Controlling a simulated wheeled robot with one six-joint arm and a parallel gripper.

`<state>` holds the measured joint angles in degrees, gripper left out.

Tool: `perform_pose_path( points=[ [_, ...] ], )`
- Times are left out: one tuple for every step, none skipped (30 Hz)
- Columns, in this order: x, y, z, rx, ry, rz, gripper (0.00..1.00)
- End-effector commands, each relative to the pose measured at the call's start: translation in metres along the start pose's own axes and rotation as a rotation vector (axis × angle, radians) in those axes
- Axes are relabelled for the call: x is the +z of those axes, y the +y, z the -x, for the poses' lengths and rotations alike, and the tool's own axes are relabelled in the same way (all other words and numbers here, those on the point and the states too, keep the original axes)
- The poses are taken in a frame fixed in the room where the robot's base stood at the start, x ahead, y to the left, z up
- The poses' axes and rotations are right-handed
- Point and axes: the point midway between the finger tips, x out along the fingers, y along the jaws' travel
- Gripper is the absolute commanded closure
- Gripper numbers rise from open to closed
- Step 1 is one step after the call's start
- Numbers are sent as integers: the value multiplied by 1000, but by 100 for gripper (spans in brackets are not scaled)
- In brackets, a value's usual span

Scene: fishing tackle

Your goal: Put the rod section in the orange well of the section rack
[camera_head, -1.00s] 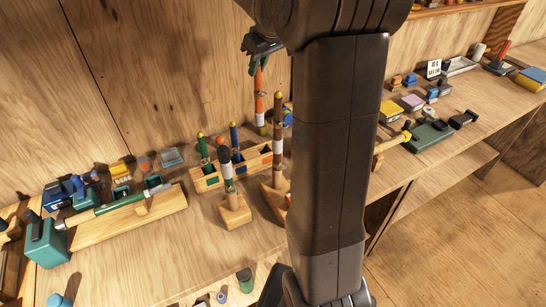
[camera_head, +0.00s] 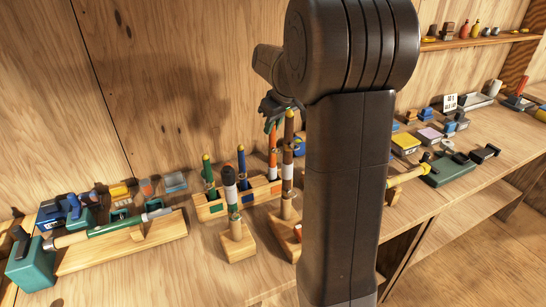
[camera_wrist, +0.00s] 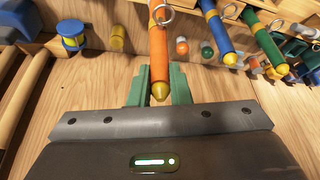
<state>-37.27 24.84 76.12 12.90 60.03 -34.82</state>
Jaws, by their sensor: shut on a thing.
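The rod section (camera_head: 273,140) is orange with a yellow tip and stands roughly upright below my gripper (camera_head: 277,113). In the wrist view the rod section (camera_wrist: 158,45) lies between the green fingers of my gripper (camera_wrist: 161,82), which is shut on it near the yellow-tipped end. The section rack (camera_head: 210,210) is a long wooden block with coloured marks on its front. A green rod (camera_head: 208,175) and a blue rod (camera_head: 242,162) stand in it. The orange rod's lower end is at the rack's right end; I cannot tell how deep it sits.
Two wooden stands with upright rods, one white and dark (camera_head: 231,190) and one brown and white (camera_head: 288,170), are in front of the rack. A green rod on a wooden cradle (camera_head: 120,255) lies left. Small boxes (camera_head: 430,135) stand right.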

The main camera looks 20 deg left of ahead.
Motion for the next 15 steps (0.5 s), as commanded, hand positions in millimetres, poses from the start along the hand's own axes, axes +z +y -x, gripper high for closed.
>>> perform_pose_path(
  points=[
    [4, 0, -7, -2, -3, -1, 100],
    [5, 0, -11, -2, -3, -2, 100],
    [6, 0, -14, -1, -1, -2, 100],
    [7, 0, -16, 0, 0, -1, 100],
    [8, 0, -18, 0, 0, -2, 100],
    [10, 0, -22, -1, -1, -2, 100],
    [11, 0, -26, -2, -2, -2, 100],
    [13, 0, -30, -1, -2, -2, 100],
    [15, 0, -36, -2, -3, -1, 100],
    [17, 0, -40, -2, -3, -1, 100],
    [18, 0, -43, -2, -3, -1, 100],
    [20, 0, -47, -1, -2, -1, 100],
    [21, 0, -50, 0, -1, -1, 100],
    [22, 0, -52, 0, -1, -1, 100],
    [22, 0, -53, 0, -1, -1, 100]
  ],
)
